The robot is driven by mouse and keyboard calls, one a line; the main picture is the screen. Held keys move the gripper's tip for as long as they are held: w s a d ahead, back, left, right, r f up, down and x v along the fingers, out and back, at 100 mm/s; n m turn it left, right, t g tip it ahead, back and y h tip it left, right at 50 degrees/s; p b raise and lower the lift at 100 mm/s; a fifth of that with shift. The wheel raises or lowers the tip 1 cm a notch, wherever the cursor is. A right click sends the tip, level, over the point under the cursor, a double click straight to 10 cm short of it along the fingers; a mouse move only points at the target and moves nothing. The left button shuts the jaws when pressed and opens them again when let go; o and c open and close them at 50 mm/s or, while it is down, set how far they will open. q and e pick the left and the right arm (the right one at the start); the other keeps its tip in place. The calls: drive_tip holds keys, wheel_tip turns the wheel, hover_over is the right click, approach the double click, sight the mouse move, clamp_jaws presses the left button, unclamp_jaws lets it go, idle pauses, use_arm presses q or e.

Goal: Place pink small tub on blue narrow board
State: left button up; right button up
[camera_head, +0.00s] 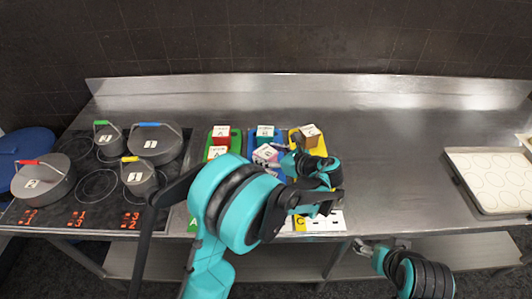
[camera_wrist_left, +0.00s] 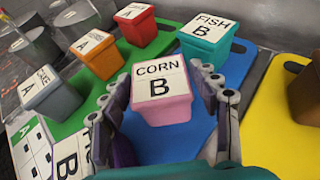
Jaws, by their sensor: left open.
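The pink small tub (camera_wrist_left: 162,107), with a white lid reading CORN B, sits over the blue narrow board (camera_wrist_left: 186,142) in the left wrist view. It also shows in the head view (camera_head: 265,154), turned at an angle. My left gripper (camera_wrist_left: 165,108) is open, with one finger on each side of the tub. No firm contact shows, and I cannot tell whether the tub's base rests flat. In the head view my left arm hides the front of the boards. My right gripper (camera_head: 368,247) is low, near the counter's front edge; its jaws are too small to read.
A teal FISH tub (camera_wrist_left: 207,39) stands behind the pink tub on the blue board. A green board (camera_wrist_left: 120,62) with a red tub (camera_wrist_left: 136,24) lies left; a yellow board (camera_wrist_left: 282,118) lies right.

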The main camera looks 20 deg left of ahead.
use_arm(q)
drive_tip(key=p+v, duration=0.2)
drive_tip(key=v, duration=0.9)
drive_tip(key=s+a+n+h, duration=0.1)
drive_tip(key=a, duration=0.1)
drive_tip(key=s+a+r+n+h, duration=0.1)
drive_tip(key=a+n, duration=0.1)
drive_tip(key=s+a+n+g, duration=0.1)
drive_tip(key=a, duration=0.1)
drive_tip(key=shift+s+r+h, duration=0.1)
drive_tip(key=shift+r+h, duration=0.1)
drive_tip(key=shift+h, duration=0.2)
drive_tip(key=s+a+n+h, duration=0.2)
drive_tip(key=s+n+h, duration=0.2)
drive_tip(key=s+n, duration=0.4)
drive_tip(key=s+a+f+n+t+h, duration=0.1)
drive_tip(key=s+n+h, duration=0.4)
drive_tip(key=s+n, duration=0.4)
drive_tip(key=shift+s+a+n+t, duration=0.15)
drive_tip(key=shift+a+n+t, duration=0.2)
drive_tip(key=shift+n, duration=1.05)
drive_tip(key=shift+f, duration=0.1)
